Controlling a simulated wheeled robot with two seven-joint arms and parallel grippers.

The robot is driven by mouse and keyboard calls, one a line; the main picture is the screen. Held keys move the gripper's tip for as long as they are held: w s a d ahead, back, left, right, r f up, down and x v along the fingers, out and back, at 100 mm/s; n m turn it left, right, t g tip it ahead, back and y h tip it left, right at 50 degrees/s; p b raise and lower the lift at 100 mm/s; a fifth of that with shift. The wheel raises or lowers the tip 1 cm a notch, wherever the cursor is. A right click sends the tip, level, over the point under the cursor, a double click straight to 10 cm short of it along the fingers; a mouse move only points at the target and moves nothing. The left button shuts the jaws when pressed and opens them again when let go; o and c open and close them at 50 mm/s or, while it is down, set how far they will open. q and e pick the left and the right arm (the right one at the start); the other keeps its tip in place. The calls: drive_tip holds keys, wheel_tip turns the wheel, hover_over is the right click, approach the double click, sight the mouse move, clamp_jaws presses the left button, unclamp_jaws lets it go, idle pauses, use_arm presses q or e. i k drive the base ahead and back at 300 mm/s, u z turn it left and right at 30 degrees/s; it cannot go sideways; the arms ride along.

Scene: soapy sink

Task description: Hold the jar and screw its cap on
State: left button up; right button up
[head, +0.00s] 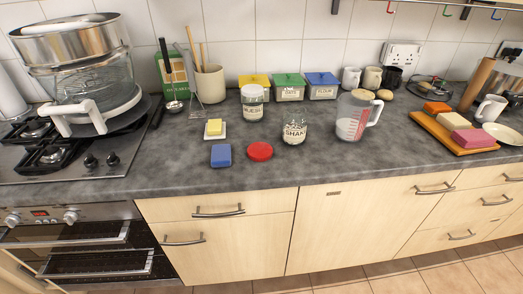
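An open glass jar (294,131) with dark lettering stands upright on the grey worktop, near the middle of the head view. A round red cap (260,151) lies flat on the worktop to the left of the jar and nearer the front edge, apart from it. A second glass jar (252,106) with a whitish lid stands behind and to the left. Neither of my grippers is in view.
A blue block (221,155) and butter on a dish (214,129) lie left of the cap. A measuring jug (354,116) stands right of the jar. A wooden board (437,128) with coloured blocks is further right. The worktop's front strip is clear.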

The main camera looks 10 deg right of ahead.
sight(295, 120)
drive_tip(key=z, duration=0.45)
drive_tip(key=k, duration=1.1)
drive_tip(key=u, duration=1)
drive_tip(key=i, duration=0.5)
drive_tip(key=u, duration=0.05)
